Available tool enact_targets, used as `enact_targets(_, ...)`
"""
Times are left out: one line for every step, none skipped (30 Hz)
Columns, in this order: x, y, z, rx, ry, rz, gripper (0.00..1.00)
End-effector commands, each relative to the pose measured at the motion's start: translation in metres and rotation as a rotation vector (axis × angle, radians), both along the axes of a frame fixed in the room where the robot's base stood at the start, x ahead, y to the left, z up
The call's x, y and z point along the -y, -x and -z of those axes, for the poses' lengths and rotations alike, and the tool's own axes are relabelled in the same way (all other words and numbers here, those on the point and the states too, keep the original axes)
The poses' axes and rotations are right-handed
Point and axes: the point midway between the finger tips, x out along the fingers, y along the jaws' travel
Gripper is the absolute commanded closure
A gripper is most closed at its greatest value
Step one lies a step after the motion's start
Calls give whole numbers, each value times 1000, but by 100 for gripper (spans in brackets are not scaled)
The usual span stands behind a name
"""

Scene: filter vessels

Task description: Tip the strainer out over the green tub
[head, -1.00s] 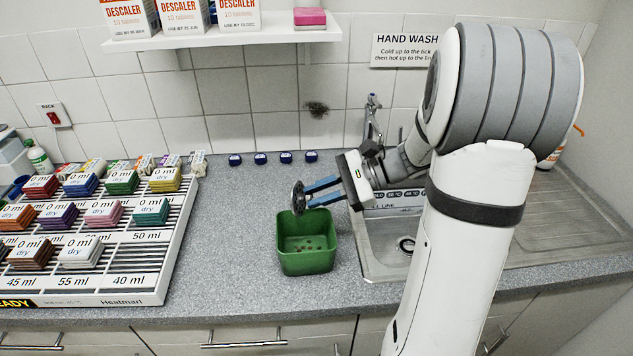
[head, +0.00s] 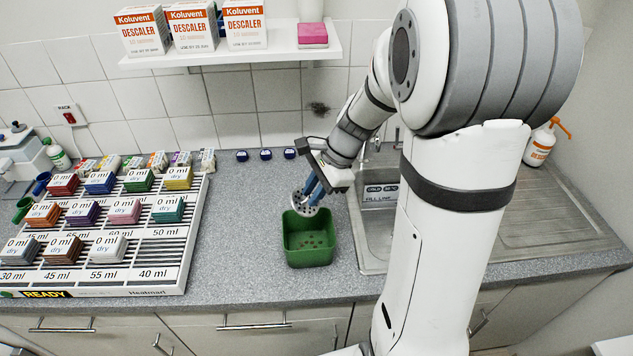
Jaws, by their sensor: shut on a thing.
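The green tub (head: 308,254) stands on the grey worktop, left of the sink, with several small brown bits on its floor. The strainer (head: 303,203), a small round perforated metal piece, is at the fingertips of my gripper (head: 312,190). My gripper has blue fingers and is shut on the strainer. It holds the strainer above the back rim of the tub, tilted so its holed face shows. Whether anything is left in the strainer is too small to tell.
A slatted rack (head: 125,265) with several coloured labelled blocks fills the left of the worktop. The steel sink (head: 372,215) is close on the right. A shelf (head: 240,52) with descaler boxes hangs above. Worktop between rack and tub is clear.

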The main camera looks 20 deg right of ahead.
Motion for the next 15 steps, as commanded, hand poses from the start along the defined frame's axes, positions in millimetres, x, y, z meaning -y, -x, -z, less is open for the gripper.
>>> enact_targets(-2, 0, -9, -5, 20, -4, 100)
enact_targets(-2, 0, -10, -7, 32, -4, 100)
enact_targets(-3, 0, -12, -9, 49, -4, 100)
enact_targets(-3, 0, -13, -12, 62, -4, 100)
enact_targets(-3, -1, -15, -12, 74, -4, 100)
enact_targets(-5, -1, -14, -16, 100, -8, 100)
enact_targets(-6, -1, -15, -21, 125, -10, 100)
enact_targets(-7, -2, -17, -26, 150, -10, 100)
enact_targets(-8, -2, -20, -30, 182, -10, 100)
enact_targets(-9, -3, -22, -31, 206, -8, 100)
enact_targets(-10, -3, -23, -39, 227, -9, 100)
enact_targets(-11, -3, -25, -46, 256, -12, 100)
enact_targets(-11, -3, -27, -51, 276, -11, 100)
enact_targets(-12, -3, -29, -53, 296, -9, 100)
enact_targets(-12, -4, -32, -55, 320, -7, 100)
